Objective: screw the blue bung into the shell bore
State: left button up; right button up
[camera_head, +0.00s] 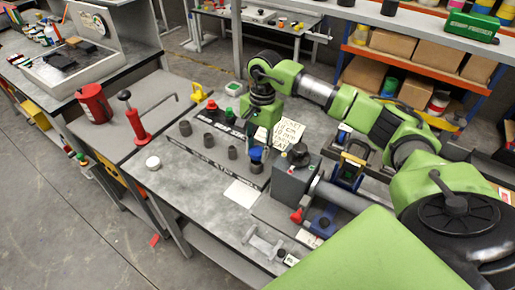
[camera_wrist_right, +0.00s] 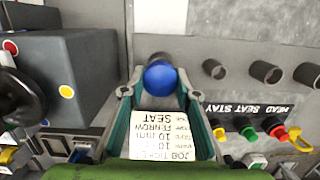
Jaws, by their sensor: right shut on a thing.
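The blue bung (camera_head: 257,153) is between the fingertips of my right gripper (camera_head: 260,142), which is shut on it. In the right wrist view the bung (camera_wrist_right: 160,77) shows as a round blue end between the two fingers. A short grey cylinder (camera_head: 256,167) stands directly under the bung in the head view. I cannot tell whether the bung touches it or is inside it. No opening that I can surely call the shell bore shows; a grey block (camera_head: 290,187) with a thick grey cylinder (camera_head: 342,197) stands just right. My left gripper is not in view.
Several similar grey cylinders (camera_head: 208,141) stand in a row to the left. A white sheet (camera_head: 242,193) and a clear stretch of bench (camera_head: 200,190) are in front. A red lever tool (camera_head: 135,125) stands at left.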

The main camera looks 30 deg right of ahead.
jog(key=shift+b, duration=0.65)
dwell(1.4)
jog(key=shift+f+b, duration=0.8)
jog(key=shift+f, duration=0.1)
jog(key=shift+r, duration=0.2)
jog(key=shift+r+p, duration=0.35)
jog(key=shift+r, duration=0.2)
jog(key=shift+b, duration=0.55)
dwell(1.7)
jog(key=shift+f+b, duration=0.6)
jog(key=shift+f, duration=0.15)
jog(key=shift+r, duration=0.2)
